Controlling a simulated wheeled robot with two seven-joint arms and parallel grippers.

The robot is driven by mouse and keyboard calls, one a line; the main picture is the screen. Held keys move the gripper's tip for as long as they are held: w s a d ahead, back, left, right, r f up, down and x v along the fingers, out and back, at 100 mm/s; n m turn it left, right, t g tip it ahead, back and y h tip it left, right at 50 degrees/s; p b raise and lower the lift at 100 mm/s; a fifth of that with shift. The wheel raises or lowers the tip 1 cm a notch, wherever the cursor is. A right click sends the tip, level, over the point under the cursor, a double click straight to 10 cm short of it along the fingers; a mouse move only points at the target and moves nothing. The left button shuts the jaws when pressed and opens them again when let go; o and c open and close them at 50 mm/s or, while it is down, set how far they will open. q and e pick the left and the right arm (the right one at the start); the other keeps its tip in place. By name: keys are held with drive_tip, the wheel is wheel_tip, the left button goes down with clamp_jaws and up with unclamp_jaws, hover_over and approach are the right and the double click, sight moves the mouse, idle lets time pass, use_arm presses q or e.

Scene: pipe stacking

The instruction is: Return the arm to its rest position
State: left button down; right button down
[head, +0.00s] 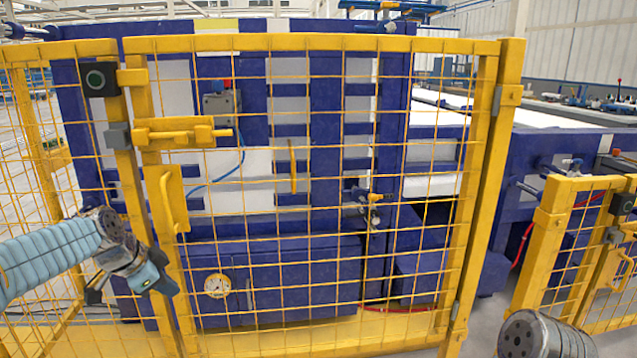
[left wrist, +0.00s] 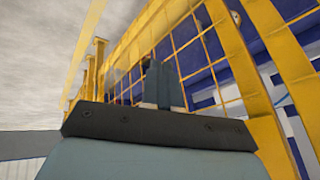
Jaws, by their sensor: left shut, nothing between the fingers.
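My left arm comes in from the left in the head view, with a light blue ribbed sleeve. My left gripper (head: 168,287) is at its end, low in front of the yellow mesh fence, and points down and to the right. In the left wrist view its fingers (left wrist: 163,82) are together with nothing between them, and the fence stands behind them. I cannot tell whether the gripper touches the fence. A round grey link of my own shows at the bottom right of the head view. My right gripper is not in view.
A yellow mesh gate (head: 300,42) with a latch (head: 180,134) and a handle (head: 172,200) stands close ahead. A blue machine (head: 325,120) is behind it. Another yellow fence section (head: 549,240) stands at the right. A gap lies between the two.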

use_arm(q)
drive_tip(key=s+d+f+n+g, duration=0.15)
drive_tip(key=d+f, duration=0.25)
drive_tip(key=f, duration=0.5)
drive_tip(key=s+d+f+n, duration=0.2)
drive_tip(key=d+f, duration=0.2)
drive_tip(key=f, duration=0.6)
drive_tip(key=s+d+f+n+g, duration=0.15)
drive_tip(key=d+f, duration=0.25)
drive_tip(key=f, duration=0.5)
drive_tip(key=s+d+f+n, duration=0.2)
drive_tip(key=s+d+f, duration=0.1)
drive_tip(key=s, duration=0.3)
drive_tip(key=s+d+f+n+g+h, duration=0.1)
drive_tip(key=s+d+f+n, duration=0.2)
drive_tip(key=s+f, duration=0.3)
drive_tip(key=s+d+f+n+g, duration=0.1)
drive_tip(key=s+d+f, duration=0.3)
drive_tip(key=s, duration=0.4)
drive_tip(key=shift+d+f+n, duration=0.15)
drive_tip(key=shift+f+n, duration=0.3)
drive_tip(key=shift+n, duration=0.25)
